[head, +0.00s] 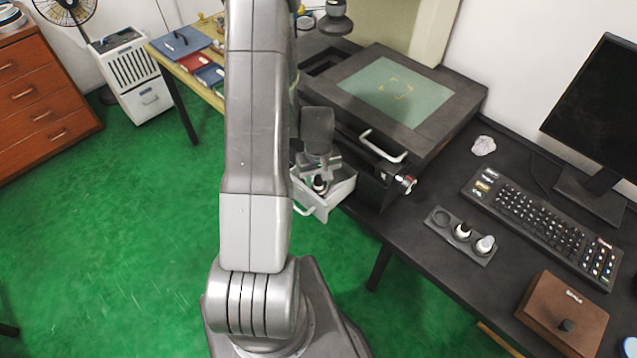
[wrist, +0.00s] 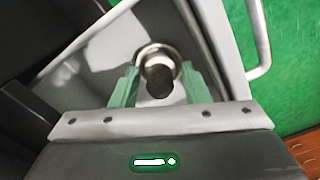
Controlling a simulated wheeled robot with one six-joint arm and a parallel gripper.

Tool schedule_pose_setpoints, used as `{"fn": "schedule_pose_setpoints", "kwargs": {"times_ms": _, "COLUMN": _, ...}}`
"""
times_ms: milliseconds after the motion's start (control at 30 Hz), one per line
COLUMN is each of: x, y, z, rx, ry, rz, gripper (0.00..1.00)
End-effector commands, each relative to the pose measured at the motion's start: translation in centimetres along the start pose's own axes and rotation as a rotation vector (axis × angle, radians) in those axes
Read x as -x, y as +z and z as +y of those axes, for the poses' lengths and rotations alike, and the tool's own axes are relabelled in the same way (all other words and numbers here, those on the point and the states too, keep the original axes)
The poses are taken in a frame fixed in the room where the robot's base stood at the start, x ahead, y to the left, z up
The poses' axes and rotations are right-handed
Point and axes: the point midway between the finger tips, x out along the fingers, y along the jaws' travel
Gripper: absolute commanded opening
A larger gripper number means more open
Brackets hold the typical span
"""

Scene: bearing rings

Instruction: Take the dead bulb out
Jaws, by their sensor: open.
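A bulb with a dark, rounded end (wrist: 160,80) stands in a round metal ring inside the open light-grey drawer (wrist: 225,30). In the head view, the bulb (head: 320,185) shows below my gripper (head: 321,172), and the drawer (head: 322,207) sticks out from the dark machine. My gripper (wrist: 161,82) is open, with one green finger on each side of the bulb. Whether the fingers touch it I cannot tell. A dark holder (head: 440,230) on the desk has one empty round recess and two light bulbs (head: 462,231) (head: 485,245) in the others.
The machine (head: 440,140) with a green top panel and a front handle stands right of my gripper. The desk also bears a keyboard (head: 545,220), a monitor (head: 600,110), a crumpled white piece (head: 484,146) and a brown box (head: 562,315).

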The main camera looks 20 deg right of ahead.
Motion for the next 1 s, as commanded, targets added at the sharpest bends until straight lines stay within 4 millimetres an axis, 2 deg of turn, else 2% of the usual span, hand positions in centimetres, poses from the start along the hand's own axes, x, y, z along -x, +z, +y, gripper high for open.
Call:
{"fn": "schedule_pose_setpoints", "kwargs": {"times_ms": 67, "x": 0.0, "y": 0.0, "z": 0.0, "rx": 0.0, "ry": 0.0, "rz": 0.0, "gripper": 0.41}}
{"fn": "schedule_pose_setpoints", "kwargs": {"times_ms": 233, "x": 0.0, "y": 0.0, "z": 0.0, "rx": 0.0, "ry": 0.0, "rz": 0.0, "gripper": 0.08}}
{"fn": "schedule_pose_setpoints", "kwargs": {"times_ms": 667, "x": 0.6, "y": 0.0, "z": 0.0, "rx": 0.0, "ry": 0.0, "rz": 0.0, "gripper": 0.07}}
{"fn": "schedule_pose_setpoints", "kwargs": {"times_ms": 867, "x": 2.4, "y": -0.1, "z": 0.0, "rx": 0.0, "ry": 0.001, "rz": 0.003, "gripper": 0.07}}
{"fn": "schedule_pose_setpoints", "kwargs": {"times_ms": 1000, "x": 4.5, "y": -0.1, "z": 0.0, "rx": 0.0, "ry": 0.002, "rz": 0.004, "gripper": 0.07}}
